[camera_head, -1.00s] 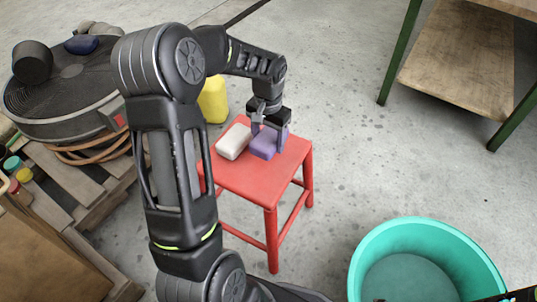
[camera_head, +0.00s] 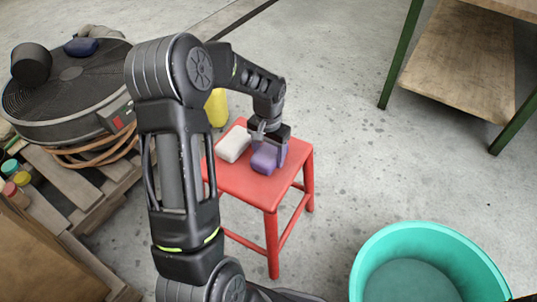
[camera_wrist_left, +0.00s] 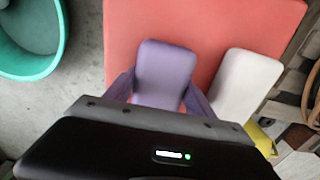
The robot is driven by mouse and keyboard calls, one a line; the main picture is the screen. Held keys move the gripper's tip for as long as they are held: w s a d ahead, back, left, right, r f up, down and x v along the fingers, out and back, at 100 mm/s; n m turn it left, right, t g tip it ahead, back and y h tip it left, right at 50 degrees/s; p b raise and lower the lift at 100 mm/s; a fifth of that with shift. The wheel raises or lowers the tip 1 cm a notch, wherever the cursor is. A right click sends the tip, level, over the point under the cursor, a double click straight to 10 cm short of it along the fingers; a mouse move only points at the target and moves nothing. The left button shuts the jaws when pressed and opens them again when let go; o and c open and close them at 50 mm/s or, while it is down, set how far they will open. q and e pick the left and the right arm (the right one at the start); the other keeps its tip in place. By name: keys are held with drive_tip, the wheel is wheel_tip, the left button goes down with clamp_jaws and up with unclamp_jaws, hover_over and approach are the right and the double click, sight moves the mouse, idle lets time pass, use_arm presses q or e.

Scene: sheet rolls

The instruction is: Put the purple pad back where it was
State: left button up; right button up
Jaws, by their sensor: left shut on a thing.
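The purple pad (camera_head: 264,160) is between the fingers of my left gripper (camera_head: 269,149), over the top of the red stool (camera_head: 236,183). My left gripper is shut on it. In the left wrist view the purple pad (camera_wrist_left: 165,72) sits between the two purple-looking fingers, with the red seat behind it. I cannot tell whether the pad touches the seat. A white pad (camera_head: 233,143) lies on the stool to the left of the purple one, with a small gap between them. My right gripper is not in view.
A teal tub (camera_head: 430,243) stands on the floor at the front right. A yellow container (camera_head: 217,108) is behind the stool. A wooden shelf unit with green legs (camera_head: 462,72) is at the back right. A round dark machine (camera_head: 75,85) and pallet are left.

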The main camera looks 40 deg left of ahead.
sight(269, 151)
use_arm(q)
drive_tip(key=shift+f, duration=0.2)
drive_tip(key=o, duration=1.5)
drive_tip(key=shift+r, duration=0.1)
drive_tip(key=shift+c, duration=0.2)
wheel_tip(269, 151, up, 12)
drive_tip(key=p, duration=0.3)
drive_tip(key=shift+r, duration=0.15)
